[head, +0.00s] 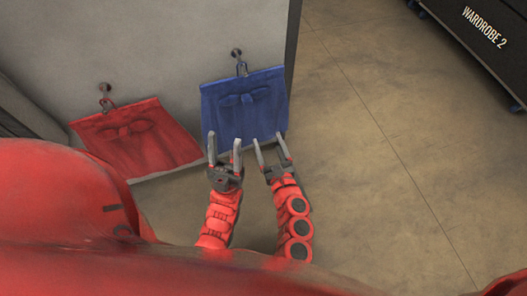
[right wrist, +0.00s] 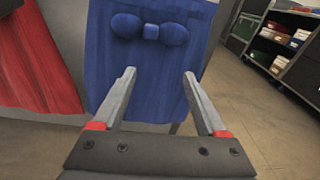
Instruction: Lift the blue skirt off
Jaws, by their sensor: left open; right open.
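The blue skirt (head: 245,105) with a bow at its waist hangs by a loop from a peg (head: 236,53) on the grey panel. It also fills the upper middle of the right wrist view (right wrist: 150,70). My left gripper (head: 225,142) is open and empty; its fingertips overlap the skirt's lower left part in the head view. My right gripper (head: 268,140) is open and empty near the lower right hem. In the right wrist view its fingers (right wrist: 158,76) point at the skirt with nothing between them. I cannot tell whether any fingertip touches the cloth.
A red skirt (head: 137,137) hangs from another peg (head: 104,88) to the left. The grey panel (head: 150,45) ends just right of the blue skirt. A dark case marked WARDROBE 2 (head: 485,30) stands at upper right. Shelves with boxes (right wrist: 285,45) stand behind. The floor (head: 390,160) at right is clear.

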